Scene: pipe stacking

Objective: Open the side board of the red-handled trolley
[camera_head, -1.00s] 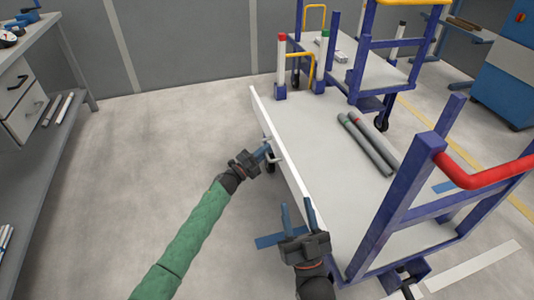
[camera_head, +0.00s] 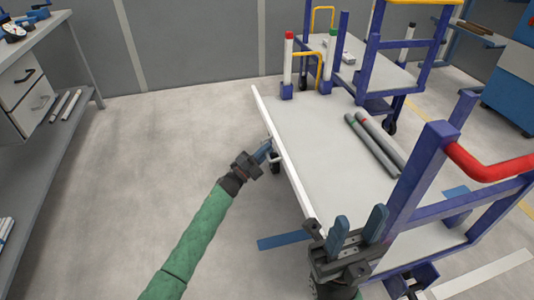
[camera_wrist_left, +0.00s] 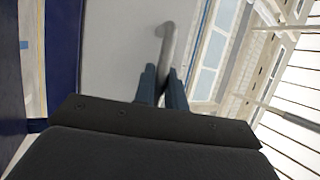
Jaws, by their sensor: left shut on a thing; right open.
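The red-handled trolley has a pale grey deck (camera_head: 310,130), blue posts and a red handle (camera_head: 487,165) at the right. Its white side board (camera_head: 290,170) stands along the deck's left edge. My left gripper (camera_head: 264,150) is shut on the metal handle on the board's outer side. This handle (camera_wrist_left: 167,45) shows between the fingers in the left wrist view. My right gripper (camera_head: 358,228) is open and empty, its fingers pointing up by the board's near end and the near blue post. Whether it touches either is unclear.
Grey pipes (camera_head: 375,145) lie on the deck. A second trolley with a yellow handle (camera_head: 410,2) stands behind. A grey workbench with drawers (camera_head: 35,95) is at the left. The floor (camera_head: 150,150) left of the trolley is clear.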

